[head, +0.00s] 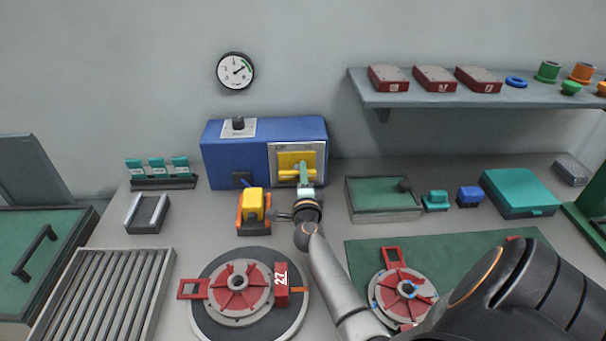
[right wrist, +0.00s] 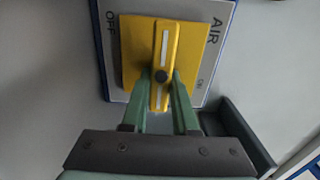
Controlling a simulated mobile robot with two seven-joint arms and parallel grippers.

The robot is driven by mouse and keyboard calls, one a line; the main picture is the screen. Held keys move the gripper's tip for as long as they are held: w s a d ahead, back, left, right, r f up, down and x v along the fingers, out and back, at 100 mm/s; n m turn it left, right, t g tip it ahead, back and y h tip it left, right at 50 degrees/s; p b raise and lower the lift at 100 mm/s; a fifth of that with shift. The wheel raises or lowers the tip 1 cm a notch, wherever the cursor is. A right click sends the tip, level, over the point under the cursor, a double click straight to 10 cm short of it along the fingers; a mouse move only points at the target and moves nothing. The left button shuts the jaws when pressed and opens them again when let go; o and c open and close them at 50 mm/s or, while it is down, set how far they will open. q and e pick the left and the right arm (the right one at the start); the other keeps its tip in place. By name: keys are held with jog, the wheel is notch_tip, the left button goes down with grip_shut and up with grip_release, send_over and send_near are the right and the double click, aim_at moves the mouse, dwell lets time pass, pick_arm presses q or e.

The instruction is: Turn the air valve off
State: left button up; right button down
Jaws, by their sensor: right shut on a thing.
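The air valve is a yellow plate with a yellow lever on a blue box (head: 222,165) at the back of the bench. In the right wrist view the lever (right wrist: 164,42) has a white stripe and a dark hub. It stands upright in that picture over the yellow plate (right wrist: 193,50). The panel (right wrist: 214,60) reads OFF on the left, AIR and ON on the right. My right gripper (head: 304,167) is at the valve; its green fingers (right wrist: 162,80) are shut on the lever, one on each side. My left gripper is out of view.
A yellow-and-orange device (head: 252,208) stands just left of my right gripper. A round turntable (head: 205,318) with a red-and-grey part (head: 238,283) is in front. A tray (head: 383,198) lies to the right, below a wall shelf (head: 440,98). A gauge (head: 235,71) hangs above.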

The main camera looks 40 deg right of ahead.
jog(key=shift+f, duration=0.1)
dwell(0.3)
jog(key=c, duration=0.7)
grip_release()
